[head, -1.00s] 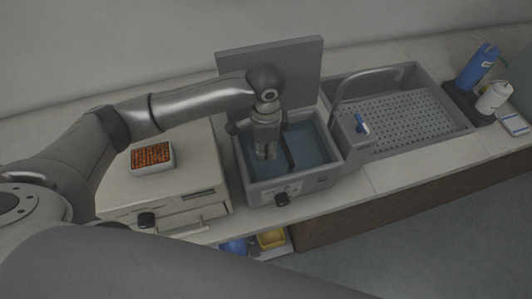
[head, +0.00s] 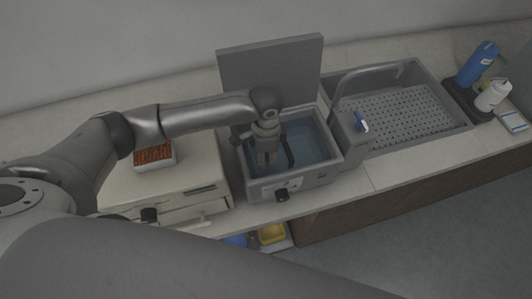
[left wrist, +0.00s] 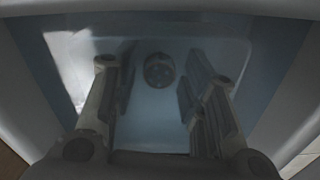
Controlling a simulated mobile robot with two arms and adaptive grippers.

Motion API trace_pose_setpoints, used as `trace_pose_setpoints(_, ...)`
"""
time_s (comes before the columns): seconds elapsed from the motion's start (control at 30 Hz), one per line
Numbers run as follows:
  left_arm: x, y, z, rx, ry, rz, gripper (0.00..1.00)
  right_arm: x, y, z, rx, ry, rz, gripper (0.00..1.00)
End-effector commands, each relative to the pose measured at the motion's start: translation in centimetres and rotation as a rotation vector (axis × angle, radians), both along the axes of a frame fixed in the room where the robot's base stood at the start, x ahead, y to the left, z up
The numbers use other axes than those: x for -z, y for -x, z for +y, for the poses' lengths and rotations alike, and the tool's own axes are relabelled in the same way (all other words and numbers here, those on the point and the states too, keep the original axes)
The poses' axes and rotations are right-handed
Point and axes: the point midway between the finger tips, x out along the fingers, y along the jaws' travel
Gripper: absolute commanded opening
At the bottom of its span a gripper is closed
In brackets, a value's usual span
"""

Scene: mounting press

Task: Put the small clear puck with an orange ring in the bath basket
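My left gripper (head: 267,158) points straight down into the open water bath (head: 312,177). In the left wrist view its two fingers (left wrist: 162,85) are spread apart, with nothing clearly held between them. A small round grey disc (left wrist: 158,70) shows on the bath floor, between and beyond the fingertips. I cannot tell whether it is the puck or a bath fitting; no orange ring shows. A dark upright strip (head: 290,152) stands beside the gripper in the bath; I cannot tell whether it is part of a basket. My right gripper is not in view.
The bath's raised lid (head: 270,70) stands behind the gripper. A cream machine (head: 190,180) with a tray of orange-red pieces (head: 154,155) is to the left. A sink with a perforated tray (head: 405,120) and tap (head: 340,92) is to the right, with bottles (head: 492,95) beyond.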

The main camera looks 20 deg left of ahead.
Motion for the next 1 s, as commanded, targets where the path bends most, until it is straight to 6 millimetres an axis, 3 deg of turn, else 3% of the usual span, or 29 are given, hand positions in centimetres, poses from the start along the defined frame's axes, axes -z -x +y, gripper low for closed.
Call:
trace_pose_setpoints(0.43,-0.9,-0.1,0.0,0.0,0.002,-0.003,0.46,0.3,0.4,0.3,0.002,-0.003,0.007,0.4)
trace_pose_setpoints(0.8,-8.3,-0.2,-0.1,0.001,0.002,-0.005,0.46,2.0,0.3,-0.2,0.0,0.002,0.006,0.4)
trace_pose_setpoints(1.0,-11.2,-0.1,-0.1,0.0,0.001,-0.002,0.46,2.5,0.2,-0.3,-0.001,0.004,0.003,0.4)
